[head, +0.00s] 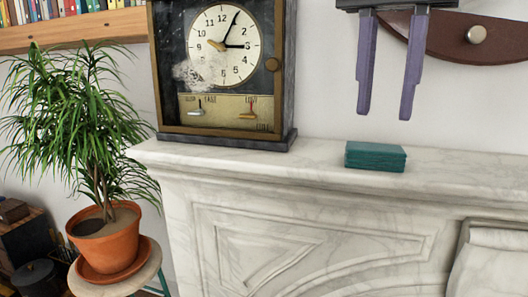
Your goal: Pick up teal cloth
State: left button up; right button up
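The teal cloth (375,156) looks like a small folded block and lies flat on the marble mantel (460,186), right of the clock. My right gripper (389,115) hangs above the cloth, with its two purple fingers pointing down. The fingers are spread apart with nothing between them. The fingertips are above the cloth in the picture and look clear of it. My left gripper is not in view.
A box-shaped clock (225,65) with a smudged glass front stands on the mantel left of the cloth. A potted plant (104,237) sits on a round stool (140,272) at the left. A bookshelf (75,30) is at top left. The mantel right of the cloth is bare.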

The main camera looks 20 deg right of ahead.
aim_at(367, 156)
jog(key=u, duration=2.2)
jog(key=k, duration=1.15)
jog(key=z, duration=1.45)
jog(key=i, duration=0.5)
jog(key=z, duration=0.05)
